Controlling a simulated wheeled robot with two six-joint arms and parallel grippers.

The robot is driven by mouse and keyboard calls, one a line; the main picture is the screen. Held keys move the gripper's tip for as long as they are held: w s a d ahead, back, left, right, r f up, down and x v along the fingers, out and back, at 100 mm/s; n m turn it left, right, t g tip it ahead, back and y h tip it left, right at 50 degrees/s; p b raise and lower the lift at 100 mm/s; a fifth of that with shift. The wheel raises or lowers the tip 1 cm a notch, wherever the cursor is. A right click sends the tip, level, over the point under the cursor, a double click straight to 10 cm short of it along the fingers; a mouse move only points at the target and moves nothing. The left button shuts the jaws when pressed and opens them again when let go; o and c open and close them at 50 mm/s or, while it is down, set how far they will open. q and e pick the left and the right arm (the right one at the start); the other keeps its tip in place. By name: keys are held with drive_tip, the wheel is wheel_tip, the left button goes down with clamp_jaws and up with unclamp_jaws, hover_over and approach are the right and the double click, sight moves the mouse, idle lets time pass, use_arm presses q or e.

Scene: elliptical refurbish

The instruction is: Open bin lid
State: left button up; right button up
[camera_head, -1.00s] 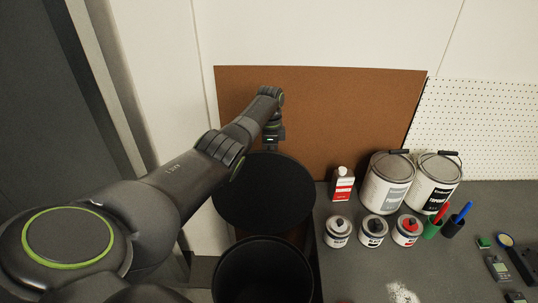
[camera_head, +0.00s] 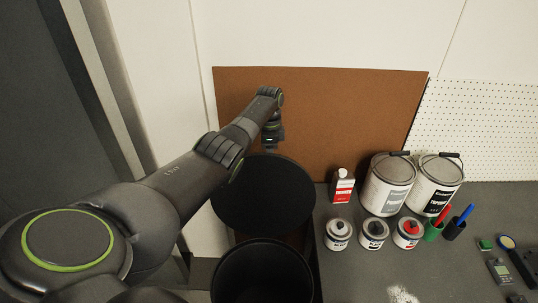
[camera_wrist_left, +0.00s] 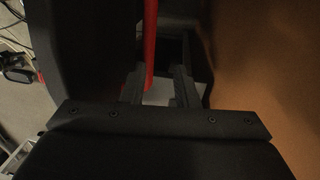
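The bin (camera_head: 226,285) is black and round, at the bottom centre of the head view, with its dark opening showing. Its black round lid (camera_head: 262,195) stands raised behind the opening, its broad face towards me. My left arm reaches over from the left, and its wrist end is at the lid's far upper edge. The left gripper's fingers are hidden there, behind the lid. In the left wrist view, the left gripper (camera_wrist_left: 157,90) has its two fingers apart, with a red strip (camera_wrist_left: 151,45) visible beyond the gap. Whether it touches the lid, I cannot tell. My right gripper is out of view.
A brown board (camera_head: 330,110) leans on the wall close behind my left wrist. A grey workbench (camera_head: 350,275) on the right holds paint cans (camera_head: 387,185), small tins (camera_head: 373,235), a red-and-white bottle (camera_head: 342,187) and pens in cups (camera_head: 433,228).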

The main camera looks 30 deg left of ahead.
use_arm(q)
drive_tip(key=shift+s+d+f+g, duration=0.2)
drive_tip(key=shift+s+f, duration=0.15)
drive_tip(key=shift+f, duration=0.3)
drive_tip(key=shift+s+d+f+g, duration=0.1)
drive_tip(key=shift+s+d+f, duration=0.1)
drive_tip(key=shift+s+f, duration=0.3)
drive_tip(key=w+a+r+p, duration=0.2)
drive_tip(key=w+r+p, duration=0.1)
drive_tip(key=r, duration=1.6)
drive_tip(key=shift+w+a+r+t+p, duration=0.2)
drive_tip(key=shift+r+t+p, duration=0.15)
drive_tip(key=shift+p, duration=0.5)
drive_tip(key=shift+f, duration=0.1)
